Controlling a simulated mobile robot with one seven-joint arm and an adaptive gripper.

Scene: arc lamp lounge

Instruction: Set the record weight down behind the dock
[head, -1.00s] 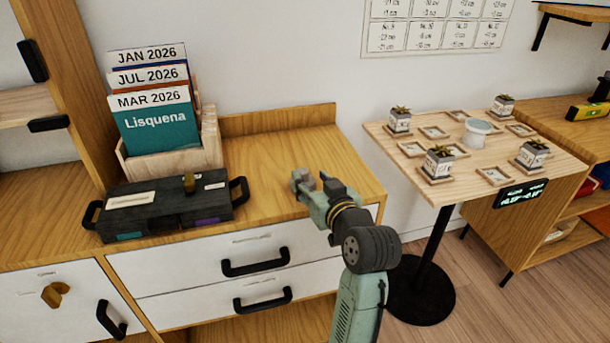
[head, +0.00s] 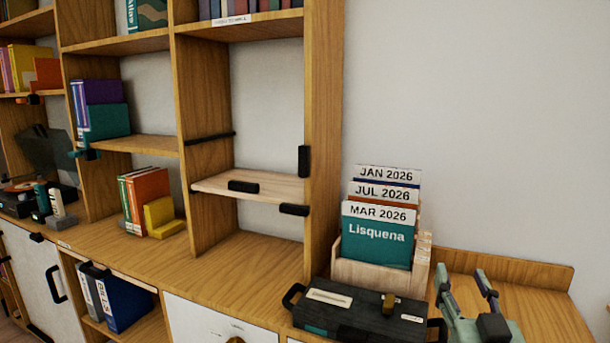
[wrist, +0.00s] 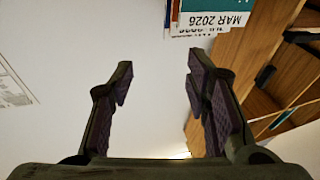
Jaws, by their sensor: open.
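My gripper (head: 464,284) is at the lower right in the head view, beside the file box, with its fingers apart and nothing between them. The wrist view also shows the gripper (wrist: 160,75) open and empty, with bare wall behind it. I cannot make out the record weight for certain. At the far left of the head view, a dark device with a raised lid (head: 45,150) stands on the counter. Small grey and teal upright pieces (head: 58,205) stand in front of it; I cannot tell whether one is the dock.
A black case (head: 345,312) with a brass piece on top sits before a wooden file box (head: 370,278) of dated cards. A shelf unit (head: 325,130) holds books. The counter (head: 240,268) between is largely clear.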

